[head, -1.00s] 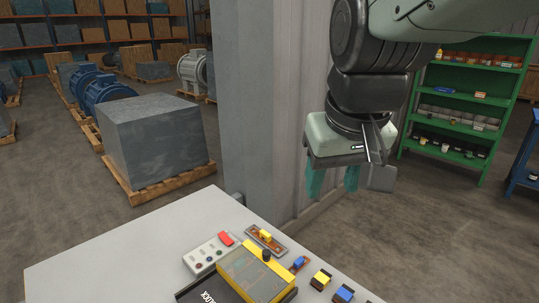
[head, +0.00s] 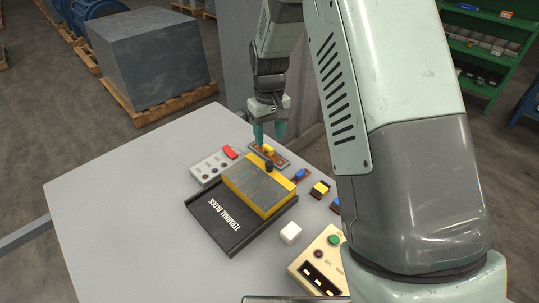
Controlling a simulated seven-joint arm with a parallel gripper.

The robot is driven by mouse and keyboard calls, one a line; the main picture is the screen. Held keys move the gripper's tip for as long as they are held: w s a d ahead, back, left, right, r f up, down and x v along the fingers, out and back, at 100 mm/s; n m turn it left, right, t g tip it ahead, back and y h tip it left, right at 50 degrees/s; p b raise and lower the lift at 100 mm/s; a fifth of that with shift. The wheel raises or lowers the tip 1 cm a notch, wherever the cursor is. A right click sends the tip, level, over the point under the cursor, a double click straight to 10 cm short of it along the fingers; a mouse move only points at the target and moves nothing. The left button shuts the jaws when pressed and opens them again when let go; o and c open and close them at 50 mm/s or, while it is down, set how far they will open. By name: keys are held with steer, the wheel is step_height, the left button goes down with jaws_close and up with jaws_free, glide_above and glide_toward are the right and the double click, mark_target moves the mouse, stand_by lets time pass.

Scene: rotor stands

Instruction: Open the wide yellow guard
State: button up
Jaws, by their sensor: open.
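The wide yellow guard (head: 285,208) is a broad yellow-edged cover with a grey top panel. It lies on the far part of a black base (head: 208,226) lettered "TERMINAL BLOCK". A black knob (head: 269,167) stands at the guard's far edge. The guard's underside is hidden. My gripper (head: 269,137) points down with its two teal fingers apart and empty. It is just beyond the knob, over or near a small yellow piece on a brown plate (head: 280,160). I cannot tell its exact height or whether it touches that piece.
A panel with a red switch (head: 230,152) lies left of the guard. Small blue (head: 301,174) and yellow (head: 320,188) pieces, a white cube (head: 291,233) and a cream button box (head: 312,265) lie right and nearer. The table's left side (head: 120,210) is clear. My arm covers the right.

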mark_target(269, 163)
step_height(269, 163, down, 10)
steer(key=shift+f, duration=0.1)
stand_by(0.4)
jaws_close()
